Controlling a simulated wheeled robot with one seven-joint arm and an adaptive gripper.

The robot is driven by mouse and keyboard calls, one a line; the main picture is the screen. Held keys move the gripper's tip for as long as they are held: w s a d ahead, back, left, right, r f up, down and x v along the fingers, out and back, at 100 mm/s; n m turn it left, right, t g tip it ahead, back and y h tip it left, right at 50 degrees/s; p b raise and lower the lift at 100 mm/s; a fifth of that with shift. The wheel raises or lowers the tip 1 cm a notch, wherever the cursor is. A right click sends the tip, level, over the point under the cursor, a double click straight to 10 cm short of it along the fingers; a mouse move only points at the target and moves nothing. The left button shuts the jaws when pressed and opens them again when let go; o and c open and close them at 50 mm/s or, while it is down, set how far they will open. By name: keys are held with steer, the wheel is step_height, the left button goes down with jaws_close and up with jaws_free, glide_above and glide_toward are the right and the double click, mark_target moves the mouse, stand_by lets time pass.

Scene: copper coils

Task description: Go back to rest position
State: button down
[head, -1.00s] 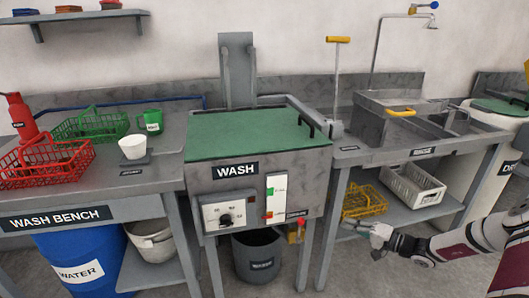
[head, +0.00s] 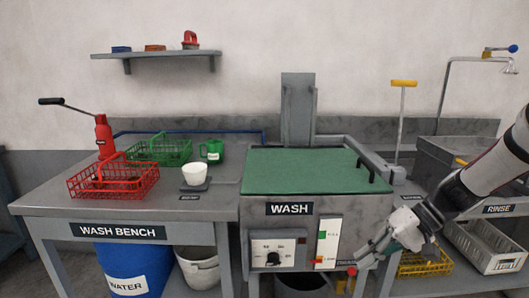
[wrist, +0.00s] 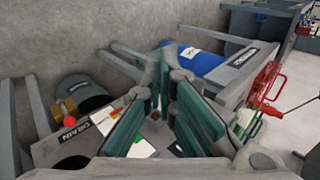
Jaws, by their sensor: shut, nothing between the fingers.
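My gripper (head: 356,266) is in the lower right of the head view, in front of the right side of the wash tank (head: 290,209), near its control panel. It is shut and empty. In the wrist view its green-padded fingers (wrist: 155,112) meet at the tips, with the tank's front panel beyond them. My arm reaches in from the right edge of the head view and slants down to the left. I cannot tell whether the fingertips touch the tank.
The wash bench (head: 50,201) at left holds a red basket (head: 115,182), a green basket (head: 160,153) and a white cup (head: 195,174). A blue barrel (head: 130,268) and a grey bucket (head: 198,268) stand below. A white crate (head: 490,248) and yellow basket (head: 425,264) are under the rinse station.

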steer(key=s+a+r+h, duration=0.2)
steer(key=s+r, duration=0.2)
steer(key=s, duration=0.3)
steer(key=s+a+r+n+h, duration=0.1)
steer(key=s+a+r+h, duration=0.15)
steer(key=s, duration=0.55)
steer(key=s+a+r+h, duration=0.1)
steer(key=s+r+h, duration=0.25)
steer(key=s, duration=0.35)
steer(key=s+d, duration=0.2)
steer(key=s, duration=0.6)
step_height(320, 180, up, 18)
steer(key=t+p, duration=0.3)
steer(key=p, duration=1.3)
steer(key=shift+w+t+h, duration=0.2)
steer(key=shift+t+h, duration=0.1)
steer(key=shift+d, duration=0.2)
